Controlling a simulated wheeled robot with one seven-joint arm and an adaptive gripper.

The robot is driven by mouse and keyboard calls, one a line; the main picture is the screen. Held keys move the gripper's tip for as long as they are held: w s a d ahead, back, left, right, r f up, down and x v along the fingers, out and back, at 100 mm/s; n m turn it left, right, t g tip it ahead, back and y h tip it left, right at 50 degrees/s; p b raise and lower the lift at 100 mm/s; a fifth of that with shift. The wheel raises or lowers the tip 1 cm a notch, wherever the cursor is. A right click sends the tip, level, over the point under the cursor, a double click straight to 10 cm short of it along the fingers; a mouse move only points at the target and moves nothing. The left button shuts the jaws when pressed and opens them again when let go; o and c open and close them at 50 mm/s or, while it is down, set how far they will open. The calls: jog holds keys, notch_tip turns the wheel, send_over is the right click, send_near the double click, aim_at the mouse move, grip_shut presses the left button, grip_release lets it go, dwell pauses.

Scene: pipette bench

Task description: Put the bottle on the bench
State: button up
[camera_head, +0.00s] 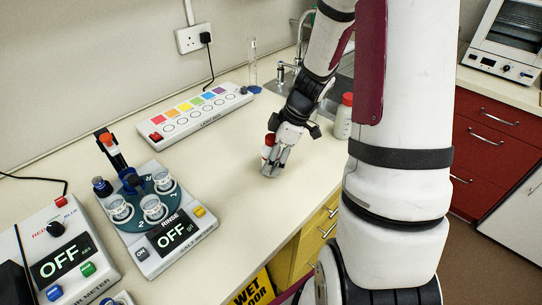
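My gripper (273,168) is low over the cream bench (235,190), near its front edge, with its fingers pointing down. A small red-and-white thing with a red top (268,141) shows right at the fingers, partly hidden by them. It looks like a small bottle, but I cannot tell whether the fingers are closed on it or whether it touches the bench. A white bottle with a red cap (343,117) stands upright by the sink, right of the gripper and apart from it, partly hidden by my arm.
A stirrer-like device (155,220) with glass cups and an OFF display stands at left, beside a meter (62,262). A strip with coloured squares (195,113) lies along the wall. The sink tap (298,55) is behind my arm. The bench between strip and gripper is clear.

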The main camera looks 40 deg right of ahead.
jog(key=v, duration=1.2)
jog(key=s+a+r+m+t+h, duration=0.1)
jog(key=s+a+r+m+h, duration=0.1)
jog(key=s+a+r+m, duration=0.3)
jog(key=s+a+r+m+t+h, duration=0.1)
jog(key=s+a+r+m, duration=0.5)
jog(key=s+a, duration=0.3)
jog(key=a+r, duration=0.1)
jog(key=a, duration=0.2)
jog(key=shift+s+r+h, duration=0.3)
jog(key=shift+s+h, duration=0.1)
jog(key=shift+c, duration=0.4)
dwell(0.7)
